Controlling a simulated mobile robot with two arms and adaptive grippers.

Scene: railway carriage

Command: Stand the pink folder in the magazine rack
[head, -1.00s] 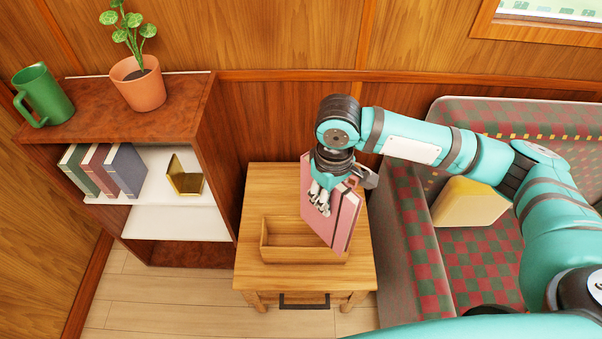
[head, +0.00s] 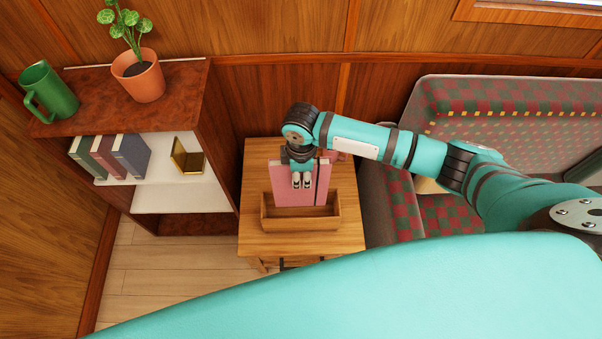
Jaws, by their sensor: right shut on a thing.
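The pink folder (head: 284,195) is upright in the head view, its broad face toward me. Its lower edge is hidden behind the front wall of the wooden magazine rack (head: 300,224), so it appears to be inside the rack; whether it touches the bottom is hidden. The rack is a low open box on a small wooden table (head: 348,238). My right gripper (head: 301,183) comes from above and is shut on the folder's upper edge. My left gripper is not in view.
A checkered seat (head: 440,215) stands right of the table. My own teal arm covers the lower right.

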